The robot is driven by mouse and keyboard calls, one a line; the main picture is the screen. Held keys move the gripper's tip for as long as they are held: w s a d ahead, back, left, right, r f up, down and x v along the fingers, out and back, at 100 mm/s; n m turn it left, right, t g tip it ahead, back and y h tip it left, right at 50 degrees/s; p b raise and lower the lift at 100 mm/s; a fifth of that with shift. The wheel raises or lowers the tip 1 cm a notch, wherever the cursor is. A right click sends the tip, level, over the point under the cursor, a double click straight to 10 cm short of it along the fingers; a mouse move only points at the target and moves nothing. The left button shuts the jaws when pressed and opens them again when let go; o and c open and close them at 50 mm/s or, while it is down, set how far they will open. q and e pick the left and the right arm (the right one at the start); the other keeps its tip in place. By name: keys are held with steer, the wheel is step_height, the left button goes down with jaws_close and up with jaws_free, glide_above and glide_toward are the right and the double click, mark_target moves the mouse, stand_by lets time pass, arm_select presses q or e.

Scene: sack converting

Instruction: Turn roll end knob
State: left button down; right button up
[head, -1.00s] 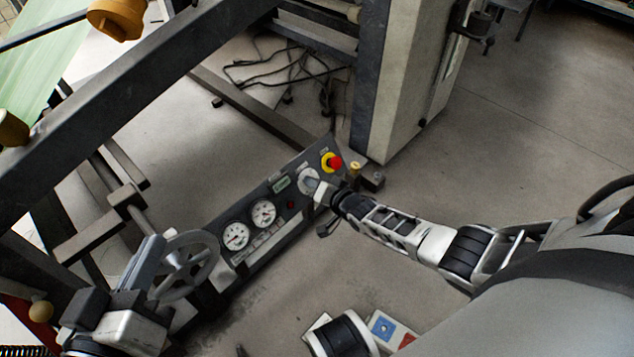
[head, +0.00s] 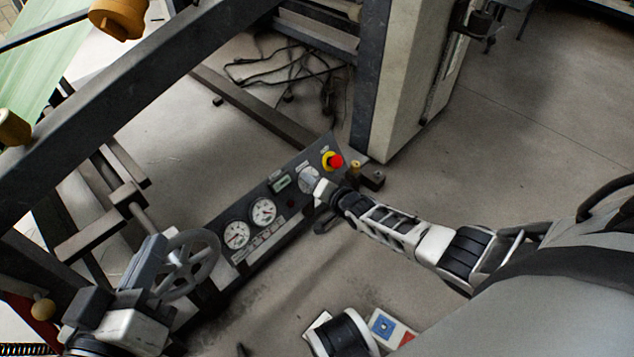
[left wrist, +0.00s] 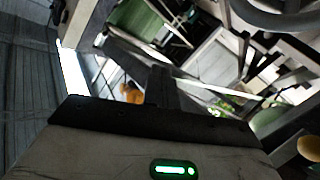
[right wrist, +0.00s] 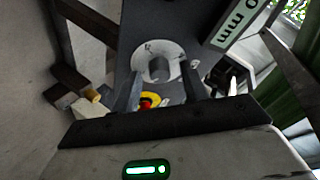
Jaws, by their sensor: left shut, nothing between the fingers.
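A grey round knob (right wrist: 157,68) sits on a pale marked dial (right wrist: 147,50) on the dark control panel in the right wrist view. In the head view the dial (head: 308,179) is partly covered by my right gripper (head: 318,187). In the right wrist view my right gripper (right wrist: 158,85) is open, its fingers to either side of the knob with visible gaps. I cannot tell how deep they reach. My left gripper (head: 153,252) is shut and empty beside the grey handwheel; its fingers also show in the left wrist view (left wrist: 161,82).
The panel (head: 247,257) also carries two white gauges (head: 263,211), a small display (head: 281,184) and a red stop button (head: 335,161) close to my right gripper. A spoked handwheel (head: 187,262) and dark frame beams (head: 130,103) stand left. Floor at right is open.

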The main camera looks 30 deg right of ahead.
arm_select(q)
steer(key=a+f+g+y+p, duration=0.1)
steer(key=p, duration=0.2)
steer(key=f+m+g+y+p, duration=0.1)
steer(key=p, duration=0.2)
steer(key=a+f+g+y+p, duration=0.1)
steer(key=f+p, duration=0.1)
steer(key=p, duration=0.1)
steer(key=shift+s+a+f+m, duration=0.1)
steer(key=shift+s+a+m, duration=0.1)
steer(key=shift+a+m, duration=0.15)
arm_select(e)
steer(key=v, duration=1.6)
